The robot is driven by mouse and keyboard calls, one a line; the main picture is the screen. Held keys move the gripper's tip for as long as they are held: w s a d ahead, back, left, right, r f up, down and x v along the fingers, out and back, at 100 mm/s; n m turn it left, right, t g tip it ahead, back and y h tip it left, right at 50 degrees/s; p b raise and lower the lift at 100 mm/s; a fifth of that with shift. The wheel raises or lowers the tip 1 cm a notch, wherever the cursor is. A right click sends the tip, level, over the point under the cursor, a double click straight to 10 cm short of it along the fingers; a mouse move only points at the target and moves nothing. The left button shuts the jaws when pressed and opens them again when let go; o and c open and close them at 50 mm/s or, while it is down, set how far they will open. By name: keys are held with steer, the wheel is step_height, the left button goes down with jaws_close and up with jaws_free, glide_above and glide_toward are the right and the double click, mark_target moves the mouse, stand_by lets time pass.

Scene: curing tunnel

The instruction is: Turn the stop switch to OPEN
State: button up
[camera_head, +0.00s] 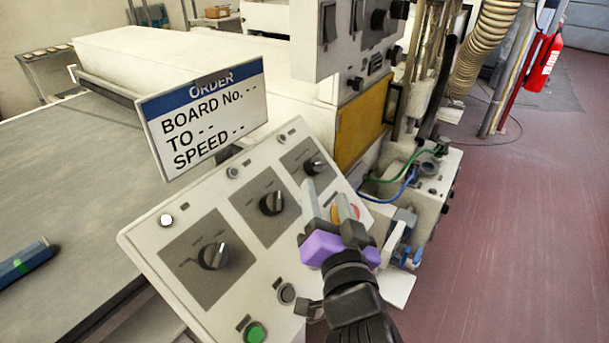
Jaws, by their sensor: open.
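A tilted white control panel (150,243) holds three black rotary knobs on dark grey plates: a near-left knob (214,256), a middle knob (271,203) and a far-right knob (314,166). Their labels are too small to read, so I cannot tell which is the stop switch or where OPEN lies. My gripper (326,190) is open and empty, with purple finger bases and grey and tan fingers. It is over the panel's right part, its tips just below the far-right knob in the picture. Contact cannot be told. A red-orange button (356,211) is partly hidden behind its fingers.
An order sign (205,115) stands at the panel's back edge, with blanks after BOARD No., TO and SPEED. A green button (254,332) is at the panel's near edge. A switch box (338,55) hangs above. The conveyor (70,150) lies left. Red floor (530,220) is clear at right.

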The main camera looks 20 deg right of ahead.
mark_target(317, 167)
steer(key=shift+p+x, duration=1.05)
steer(key=shift+x, duration=2.8)
jaws_close()
